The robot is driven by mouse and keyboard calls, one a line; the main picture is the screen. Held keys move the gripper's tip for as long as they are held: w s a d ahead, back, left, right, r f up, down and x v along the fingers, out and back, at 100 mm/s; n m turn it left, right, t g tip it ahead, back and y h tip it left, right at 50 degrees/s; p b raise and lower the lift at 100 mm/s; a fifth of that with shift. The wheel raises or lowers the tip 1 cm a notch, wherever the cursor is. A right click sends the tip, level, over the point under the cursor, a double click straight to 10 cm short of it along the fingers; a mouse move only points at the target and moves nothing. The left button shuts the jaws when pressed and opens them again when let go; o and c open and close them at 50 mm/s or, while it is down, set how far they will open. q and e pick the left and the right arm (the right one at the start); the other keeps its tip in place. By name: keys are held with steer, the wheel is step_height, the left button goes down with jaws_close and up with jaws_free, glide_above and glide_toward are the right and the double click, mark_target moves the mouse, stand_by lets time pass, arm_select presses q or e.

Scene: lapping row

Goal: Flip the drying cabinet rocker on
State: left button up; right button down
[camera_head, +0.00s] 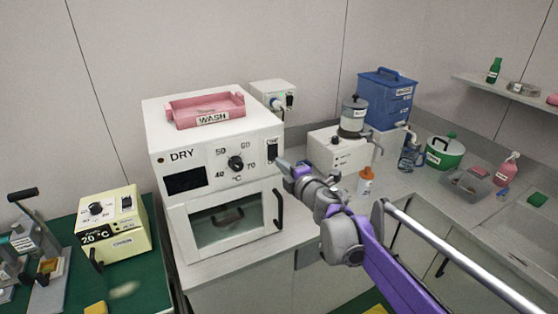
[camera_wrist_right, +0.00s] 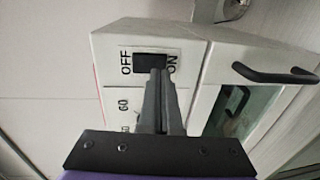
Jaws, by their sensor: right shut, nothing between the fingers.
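The drying cabinet (camera_head: 215,150) is a white box marked DRY, with a dark display, a temperature knob (camera_head: 236,163) and a door with a window. Its black rocker (camera_head: 272,151) sits at the upper right of the front panel. In the right wrist view the rocker (camera_wrist_right: 150,62) lies between the words OFF and ON. My right gripper (camera_head: 284,165) is shut and empty. Its fingertips (camera_wrist_right: 159,78) overlap the ON end of the rocker in the wrist view. I cannot tell whether they touch it or which way it is tipped. My left gripper is not in view.
A pink WASH tray (camera_head: 205,110) sits on the cabinet. The door handle (camera_head: 278,210) juts out below the rocker. A cream box with a knob (camera_head: 112,226) stands at left. A white pump unit (camera_head: 341,153) and orange-capped bottle (camera_head: 365,180) stand at right.

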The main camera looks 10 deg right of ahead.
steer(key=shift+x, duration=0.95)
steer(key=shift+w+f, duration=0.1)
